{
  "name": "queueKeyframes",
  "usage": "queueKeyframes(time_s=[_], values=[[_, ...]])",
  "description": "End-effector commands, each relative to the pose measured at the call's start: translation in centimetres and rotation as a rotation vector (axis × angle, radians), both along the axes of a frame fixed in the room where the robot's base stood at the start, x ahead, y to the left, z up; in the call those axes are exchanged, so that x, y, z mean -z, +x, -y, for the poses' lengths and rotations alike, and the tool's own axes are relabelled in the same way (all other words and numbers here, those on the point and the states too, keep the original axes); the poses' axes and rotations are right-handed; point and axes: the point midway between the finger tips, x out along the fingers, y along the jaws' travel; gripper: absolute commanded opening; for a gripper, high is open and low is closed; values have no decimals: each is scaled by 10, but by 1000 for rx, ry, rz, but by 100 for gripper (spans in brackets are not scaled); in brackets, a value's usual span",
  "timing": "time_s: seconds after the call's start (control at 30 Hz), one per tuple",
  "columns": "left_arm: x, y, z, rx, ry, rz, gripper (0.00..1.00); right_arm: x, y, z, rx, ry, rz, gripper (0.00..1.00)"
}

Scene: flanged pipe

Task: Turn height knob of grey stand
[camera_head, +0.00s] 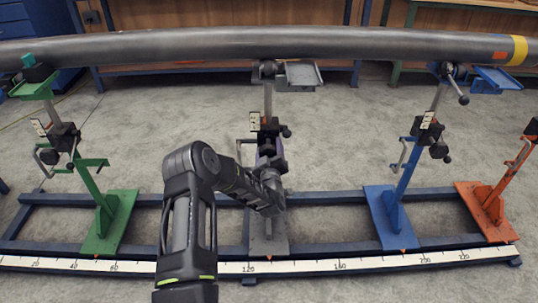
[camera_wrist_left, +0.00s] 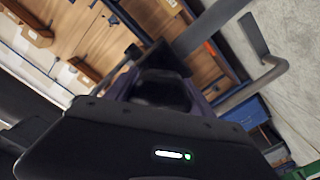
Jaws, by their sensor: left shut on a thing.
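The grey stand (camera_head: 268,98) is in the middle of the head view, under the long pipe (camera_head: 200,46). Its base plate (camera_head: 272,242) stands on the blue frame, partly behind my arm. My left gripper (camera_head: 268,152) reaches up to the black clamp part of the stand and is shut on its height knob. The knob is mostly hidden by the gripper in the head view. In the left wrist view a dark rounded shape, which looks like the knob (camera_wrist_left: 160,88), sits between the fingers. My right gripper is in neither view.
A green stand (camera_head: 102,200) is to the left. A blue stand (camera_head: 392,205) and an orange stand (camera_head: 490,205) are to the right. A white ruler strip (camera_head: 330,265) runs along the frame's front. Workbenches are behind; the grey floor between stands is clear.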

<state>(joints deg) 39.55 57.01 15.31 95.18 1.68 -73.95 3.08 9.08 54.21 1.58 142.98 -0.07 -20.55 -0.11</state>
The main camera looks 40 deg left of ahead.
Motion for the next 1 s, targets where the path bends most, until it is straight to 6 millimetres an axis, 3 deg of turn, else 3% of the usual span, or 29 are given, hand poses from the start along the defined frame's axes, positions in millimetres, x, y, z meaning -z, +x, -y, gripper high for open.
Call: queueKeyframes(time_s=[0.03,0.53,1.0], values=[[4,0,0,0,-32,27,22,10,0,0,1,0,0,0],[4,0,0,-1,-412,314,22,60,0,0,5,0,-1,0],[3,0,0,-1,-765,584,22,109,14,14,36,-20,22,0]])
